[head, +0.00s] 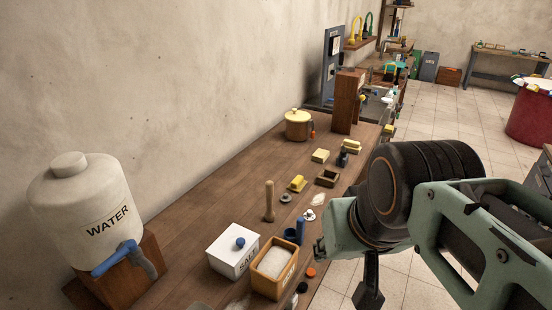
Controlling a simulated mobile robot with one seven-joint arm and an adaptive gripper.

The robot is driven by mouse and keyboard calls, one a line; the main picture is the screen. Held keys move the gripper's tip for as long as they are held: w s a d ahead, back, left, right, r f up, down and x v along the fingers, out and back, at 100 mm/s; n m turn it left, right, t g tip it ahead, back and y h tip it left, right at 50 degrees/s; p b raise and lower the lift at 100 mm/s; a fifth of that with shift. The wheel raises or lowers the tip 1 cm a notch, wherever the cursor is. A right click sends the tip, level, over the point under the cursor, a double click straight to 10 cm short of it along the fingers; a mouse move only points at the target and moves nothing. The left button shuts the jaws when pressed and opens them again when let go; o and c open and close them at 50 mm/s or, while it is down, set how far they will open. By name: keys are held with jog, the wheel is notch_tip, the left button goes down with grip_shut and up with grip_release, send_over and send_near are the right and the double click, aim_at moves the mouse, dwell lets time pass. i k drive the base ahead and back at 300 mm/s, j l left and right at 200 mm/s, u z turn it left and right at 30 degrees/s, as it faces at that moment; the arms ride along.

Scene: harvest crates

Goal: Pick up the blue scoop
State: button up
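A small blue scoop (300,229) is on the wooden worktop, behind the right part of an open wooden box of white grains (262,283). Its upright blue part shows, with a darker blue rounded part at its left; the box partly hides its lower end. My arm comes in from the right. My gripper (367,291) appears as a dark part below the pale green wrist, to the right of the scoop and apart from it. Its fingertips are not clear, so I cannot tell whether it is open or shut. Nothing is seen in it.
A white lidded box marked SALT (232,262) stands left of the wooden box. A wooden pestle (269,201) stands behind them. A water jug (88,215) is at the left. The worktop (205,213) left of the pestle is clear.

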aim_at(293, 236)
jog(key=i+l, duration=0.25)
jog(key=i+l+u, duration=0.1)
jog(key=l, duration=0.35)
jog(key=i+l, duration=0.6)
jog(key=l, duration=0.15)
jog(key=j, duration=0.2)
jog(key=k+u, duration=0.05)
